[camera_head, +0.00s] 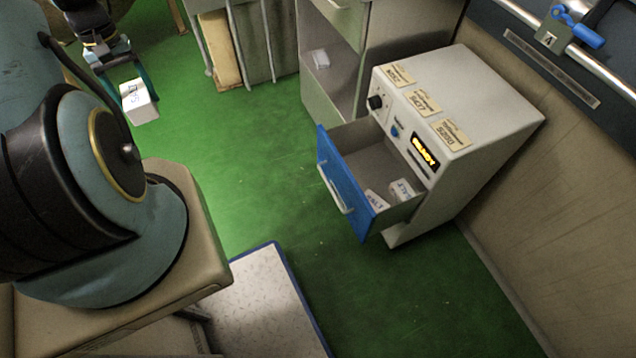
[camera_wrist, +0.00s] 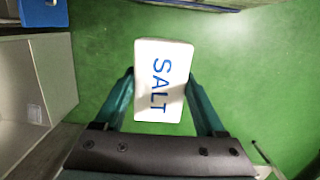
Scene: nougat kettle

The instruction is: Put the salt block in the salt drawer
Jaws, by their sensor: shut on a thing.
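My gripper (camera_wrist: 160,100) is shut on a white salt block (camera_wrist: 163,65) with "SALT" in blue letters. In the head view the gripper (camera_head: 122,82) holds the block (camera_head: 139,103) in the upper left, above the green floor and away from the cabinet. An open drawer with a blue front (camera_head: 338,180) juts from the left side of a white cabinet (camera_head: 490,95). Two white blocks lie inside the drawer, one (camera_head: 402,190) marked "SALT" and one (camera_head: 377,199) whose lettering I cannot read surely. The blue drawer front also shows in the wrist view (camera_wrist: 45,12).
The cabinet carries several paper labels, knobs and a lit yellow display (camera_head: 425,152). A grey shelf unit (camera_head: 330,85) with a small white item (camera_head: 320,59) stands behind the drawer. A pale platform (camera_head: 262,305) lies at the bottom. Green floor between my arm and the drawer is clear.

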